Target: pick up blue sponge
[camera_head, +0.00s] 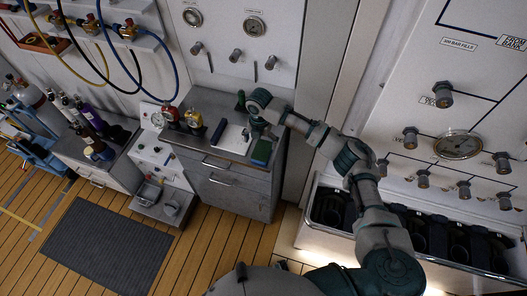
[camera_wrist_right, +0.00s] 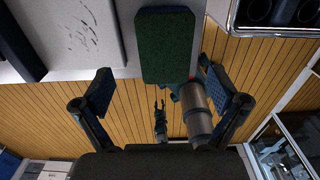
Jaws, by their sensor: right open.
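The sponge (camera_head: 262,151) lies at the right front edge of the grey cabinet's top. It is a block with a green upper face and blue along its sides. In the right wrist view the sponge (camera_wrist_right: 167,45) lies ahead of my right gripper (camera_wrist_right: 158,88), roughly between the lines of its two fingers. The fingers are spread wide, with nothing between them, and look apart from the sponge. In the head view my right gripper (camera_head: 257,127) hangs above the cabinet top, just behind the sponge. I do not see my left gripper in the head view.
The cabinet (camera_head: 232,185) also bears a white sheet (camera_head: 232,138) left of the sponge and gauges (camera_head: 193,118) farther left. A wall panel stands close behind. Wooden floor and a dark mat (camera_head: 105,245) lie in front. The right wrist view shows a small dark pronged shape, unclear.

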